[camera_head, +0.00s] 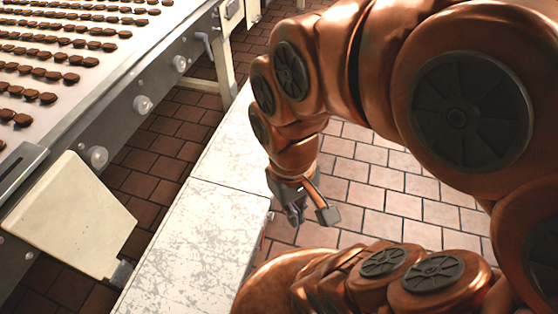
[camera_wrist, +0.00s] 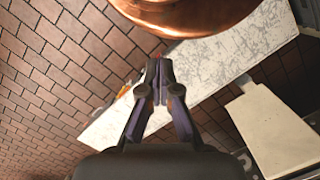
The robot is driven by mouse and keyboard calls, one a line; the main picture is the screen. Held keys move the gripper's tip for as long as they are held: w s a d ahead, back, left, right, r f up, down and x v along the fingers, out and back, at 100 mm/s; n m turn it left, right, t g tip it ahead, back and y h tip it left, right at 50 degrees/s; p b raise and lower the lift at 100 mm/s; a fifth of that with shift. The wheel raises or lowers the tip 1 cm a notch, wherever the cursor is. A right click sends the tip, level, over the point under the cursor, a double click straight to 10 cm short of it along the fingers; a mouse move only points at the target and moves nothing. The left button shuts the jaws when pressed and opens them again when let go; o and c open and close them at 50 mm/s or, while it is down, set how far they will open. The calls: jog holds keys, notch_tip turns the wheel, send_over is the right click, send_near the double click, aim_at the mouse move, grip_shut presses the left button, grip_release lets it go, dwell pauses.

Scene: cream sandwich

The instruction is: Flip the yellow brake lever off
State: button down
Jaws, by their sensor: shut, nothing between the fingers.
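My gripper (camera_head: 296,216) hangs at the end of my copper arm, beside the right edge of the worn white box top. In the wrist view my gripper (camera_wrist: 159,75) has its two dark fingers together at the tips, with nothing between them. A small yellow-orange piece (camera_wrist: 124,91) shows at the edge of the white box top, just left of the fingers. It may be the yellow brake lever, but it is too small to tell its shape or position. I cannot make out a yellow lever in the head view.
The white box top (camera_head: 190,245) runs along the middle of the head view. A conveyor (camera_head: 110,95) with rows of brown biscuits stands at the left, with a cream panel (camera_head: 70,215) on its side. Tiled floor (camera_head: 375,180) lies open to the right of the box.

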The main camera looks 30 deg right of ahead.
jog(key=shift+s, duration=0.1)
jog(key=shift+d, duration=0.1)
jog(key=w+d+f+n+t+h+b, duration=0.1)
jog(key=w+d+f+n+t+b, duration=0.1)
jog(key=w+d+f+b, duration=0.75)
jog(key=w+d+f+n+t+h+b, duration=0.15)
jog(key=w+d+f+t+b, duration=0.35)
jog(key=w+f, duration=0.75)
jog(key=w+d+f+n+h+b, duration=0.1)
jog(key=w+d+f+n+b, duration=0.2)
jog(key=w+d+f+b, duration=0.5)
jog(key=w+d+f+n+t+y+b, duration=0.1)
jog(key=f+b, duration=0.4)
jog(key=f, duration=0.7)
jog(key=w+d+f+n+t+y+b, duration=0.1)
jog(key=w+d+f+n+t+b, duration=0.2)
jog(key=f, duration=1)
jog(key=w+d+f+n+t+y+b, duration=0.1)
jog(key=w+d+f+n+t+b, duration=0.2)
jog(key=f, duration=1)
jog(key=w+d+t+b, duration=0.1)
jog(key=w+d+b, duration=0.2)
jog(key=b, duration=0.2)
jog(key=shift+w+f+t+y, duration=0.25)
jog(key=shift+w+t+y, duration=0.05)
jog(key=shift+y, duration=0.05)
jog(key=shift+w+d, duration=0.1)
